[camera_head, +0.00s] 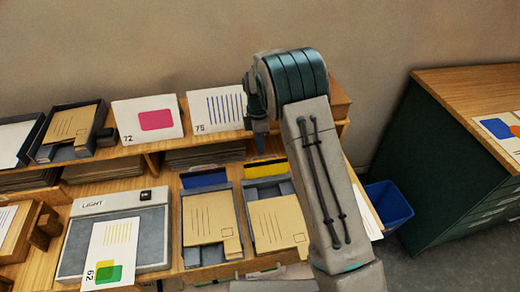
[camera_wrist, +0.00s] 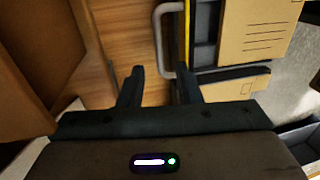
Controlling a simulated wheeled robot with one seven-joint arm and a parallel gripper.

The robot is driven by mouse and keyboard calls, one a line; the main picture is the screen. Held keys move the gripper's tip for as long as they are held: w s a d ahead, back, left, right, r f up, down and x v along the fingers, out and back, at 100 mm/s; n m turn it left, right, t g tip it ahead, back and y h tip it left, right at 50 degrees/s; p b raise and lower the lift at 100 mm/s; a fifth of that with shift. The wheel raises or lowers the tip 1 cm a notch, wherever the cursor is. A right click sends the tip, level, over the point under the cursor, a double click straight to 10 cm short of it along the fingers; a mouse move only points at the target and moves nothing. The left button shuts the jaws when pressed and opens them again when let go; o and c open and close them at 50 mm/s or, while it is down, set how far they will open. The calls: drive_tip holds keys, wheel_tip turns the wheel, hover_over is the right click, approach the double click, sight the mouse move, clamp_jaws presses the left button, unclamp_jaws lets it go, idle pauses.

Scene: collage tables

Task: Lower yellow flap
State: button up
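The yellow flap (camera_head: 266,169) stands raised at the back of the right-hand tray (camera_head: 250,222), which holds a tan envelope (camera_head: 277,222). In the wrist view the flap is a thin yellow edge (camera_wrist: 187,22), seen nearly edge-on. A grey looped handle (camera_wrist: 158,42) sticks out from its left side. My gripper (camera_head: 262,147) is above and behind the flap in the head view. In the wrist view its two dark fingers are apart (camera_wrist: 158,78), with the handle's lower part ahead of the gap between them. I see no contact; the exact distance is unclear.
A second tray with a blue flap (camera_head: 204,180) stands left of the yellow one. A light box (camera_head: 118,235) is further left. Cards 72 (camera_head: 148,120) and 75 (camera_head: 215,109) lean on the shelf behind. A blue bin (camera_head: 390,204) and green cabinet (camera_head: 440,165) are at right.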

sight(265, 166)
drive_tip(key=shift+s+f, duration=0.15)
drive_tip(key=shift+f, duration=0.85)
drive_tip(key=shift+s+f, duration=0.15)
drive_tip(key=shift+f, duration=0.8)
clamp_jaws()
